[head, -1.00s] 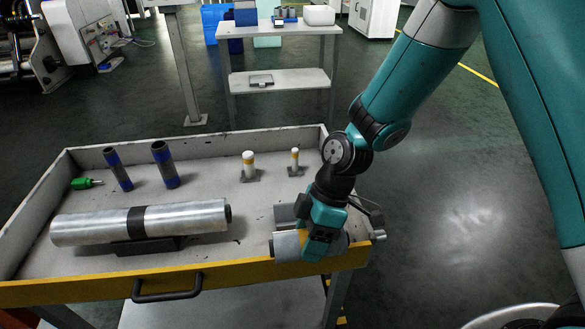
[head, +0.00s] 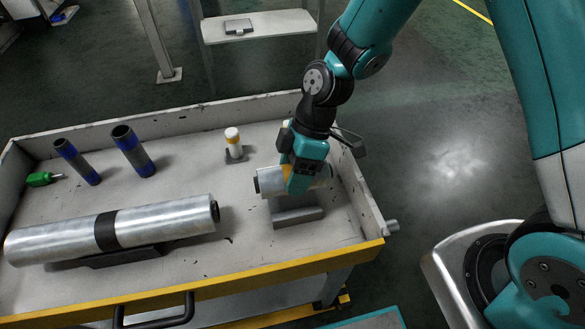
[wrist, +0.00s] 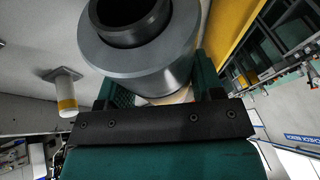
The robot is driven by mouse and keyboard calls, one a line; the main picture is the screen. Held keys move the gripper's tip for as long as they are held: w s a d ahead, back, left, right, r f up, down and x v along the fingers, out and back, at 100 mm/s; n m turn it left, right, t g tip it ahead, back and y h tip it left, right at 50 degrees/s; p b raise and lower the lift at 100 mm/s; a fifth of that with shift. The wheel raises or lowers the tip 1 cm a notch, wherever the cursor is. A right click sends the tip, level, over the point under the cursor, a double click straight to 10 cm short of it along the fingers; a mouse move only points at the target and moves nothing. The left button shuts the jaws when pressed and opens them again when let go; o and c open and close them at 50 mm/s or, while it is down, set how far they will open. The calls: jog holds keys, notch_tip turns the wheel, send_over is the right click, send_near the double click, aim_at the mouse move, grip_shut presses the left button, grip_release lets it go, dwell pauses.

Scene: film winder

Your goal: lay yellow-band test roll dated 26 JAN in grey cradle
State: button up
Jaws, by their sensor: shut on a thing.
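My gripper (head: 302,180) is shut on a short silver roll (head: 270,181) over the right part of the tray. A strip of yellow shows on the roll beside the fingers; no date is readable. The grey cradle (head: 298,217) lies on the tray floor, just in front of and below the roll in the head view. I cannot tell whether they touch. In the wrist view the roll's grey end and dark hollow core (wrist: 135,45) fill the top middle, with the gripper (wrist: 155,92) fingers on both sides. The cradle is not clear there.
A long silver roll (head: 165,222) with a black band lies at the left on a dark support. Two dark blue-banded tubes (head: 133,150), a green-handled tool (head: 40,178) and a white yellow-banded post (head: 233,138) stand or lie behind. The tray's yellow front rim (head: 240,281) is raised.

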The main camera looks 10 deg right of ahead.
jog(key=shift+f+b, duration=2.1)
jog(key=shift+f, duration=0.65)
jog(key=shift+d+f, duration=0.1)
jog(key=shift+f, duration=0.1)
jog(key=shift+f, duration=0.15)
jog(key=o, duration=1.2)
jog(key=shift+c, duration=0.2)
jog(key=shift+w, duration=0.1)
jog(key=shift+c, duration=0.8)
jog(key=shift+o, duration=0.2)
